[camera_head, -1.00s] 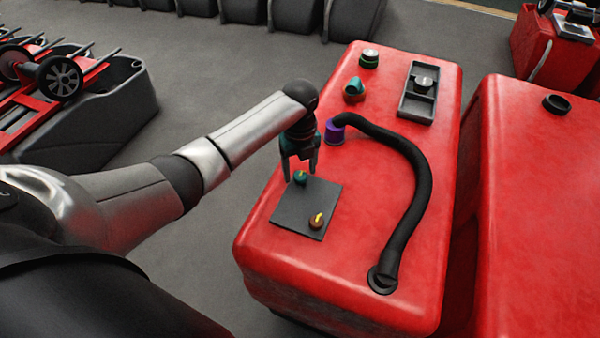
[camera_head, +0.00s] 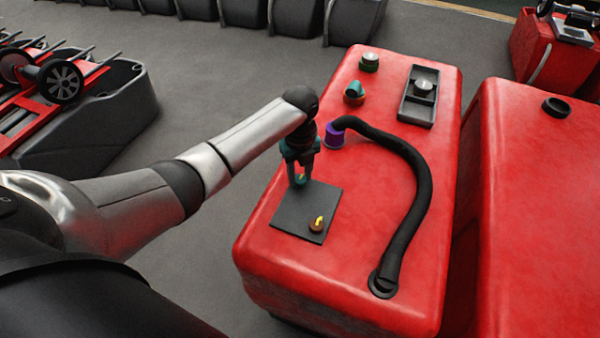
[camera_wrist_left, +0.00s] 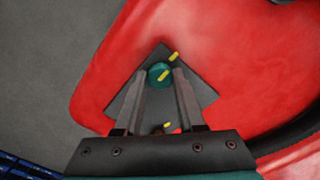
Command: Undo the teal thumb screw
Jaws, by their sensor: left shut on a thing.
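The teal thumb screw (camera_wrist_left: 154,70) sits on a dark square plate (camera_head: 290,221) on top of the red tank. It has a yellow mark, and in the head view it is mostly hidden by the fingers. My left gripper (camera_head: 299,182) points down over it, shut on the screw. In the left wrist view the fingertips of this gripper (camera_wrist_left: 159,74) lie on either side of the screw's head. A brown thumb screw (camera_head: 316,226) with a yellow mark sits near the plate's front right corner. My right gripper is not in view.
A black hose (camera_head: 421,190) curves over the red tank (camera_head: 349,286) from a purple collar (camera_head: 334,137) close to my gripper. A teal-and-orange fitting (camera_head: 354,94), a green-ringed cap (camera_head: 369,63) and a dark tray (camera_head: 404,112) stand farther back. Another red tank (camera_head: 540,200) is at right.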

